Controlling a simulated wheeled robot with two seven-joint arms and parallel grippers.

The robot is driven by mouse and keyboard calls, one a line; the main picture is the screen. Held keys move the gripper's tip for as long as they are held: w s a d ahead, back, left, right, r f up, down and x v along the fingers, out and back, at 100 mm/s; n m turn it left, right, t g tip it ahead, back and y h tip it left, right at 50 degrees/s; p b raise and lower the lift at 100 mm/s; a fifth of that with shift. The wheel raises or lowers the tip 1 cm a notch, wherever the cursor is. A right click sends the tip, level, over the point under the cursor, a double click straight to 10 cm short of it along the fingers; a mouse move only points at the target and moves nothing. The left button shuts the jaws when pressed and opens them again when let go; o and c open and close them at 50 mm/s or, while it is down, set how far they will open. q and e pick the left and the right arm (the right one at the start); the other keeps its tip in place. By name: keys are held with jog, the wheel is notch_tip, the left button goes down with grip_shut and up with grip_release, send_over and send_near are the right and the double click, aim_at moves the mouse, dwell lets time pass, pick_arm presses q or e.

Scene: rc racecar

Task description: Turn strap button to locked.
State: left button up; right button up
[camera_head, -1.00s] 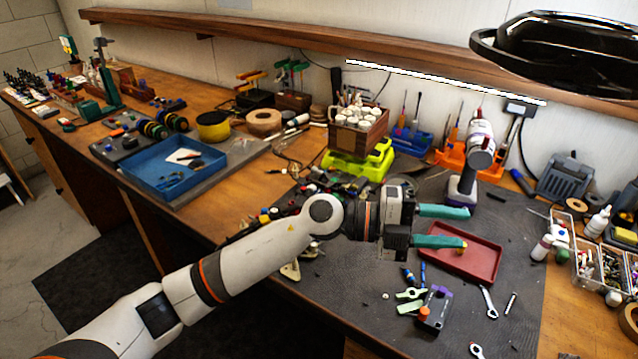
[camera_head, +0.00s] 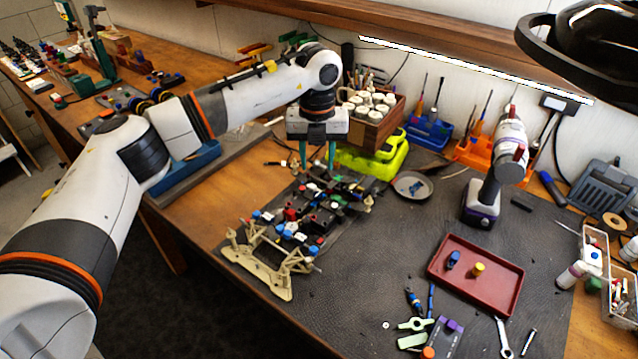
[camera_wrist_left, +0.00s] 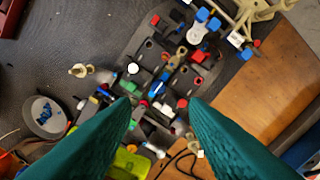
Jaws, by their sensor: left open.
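The RC racecar chassis (camera_head: 322,212) lies on the dark mat in the head view, carrying many small red, blue, white and green parts. Its beige bumper frame (camera_head: 262,270) faces the near side. The chassis also fills the middle of the left wrist view (camera_wrist_left: 150,52). My left gripper (camera_head: 317,160) points down above the chassis's far end; its two teal fingers are apart. In the left wrist view the open fingers (camera_wrist_left: 161,103) straddle coloured parts, with nothing held between them. I cannot tell which small part is the strap button. My right gripper is not in view.
A red tray (camera_head: 476,291) with small parts lies to the right. A cordless driver (camera_head: 492,180) stands behind it. A small grey dish (camera_head: 411,186) and a lime-green case (camera_head: 375,160) with a wooden box lie near the gripper. Mat right of the chassis is mostly clear.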

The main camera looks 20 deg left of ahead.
aim_at(318, 194)
pick_arm(q)
notch_tip(318, 194, down, 4)
jog(key=shift+r+p, duration=0.1)
jog(key=shift+p, duration=0.4)
notch_tip(318, 194, down, 4)
jog(key=shift+w+f+p, duration=0.1)
jog(key=shift+p, duration=0.4)
jog(key=shift+f, duration=0.65)
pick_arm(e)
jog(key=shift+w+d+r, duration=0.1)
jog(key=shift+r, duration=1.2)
pick_arm(q)
grip_shut()
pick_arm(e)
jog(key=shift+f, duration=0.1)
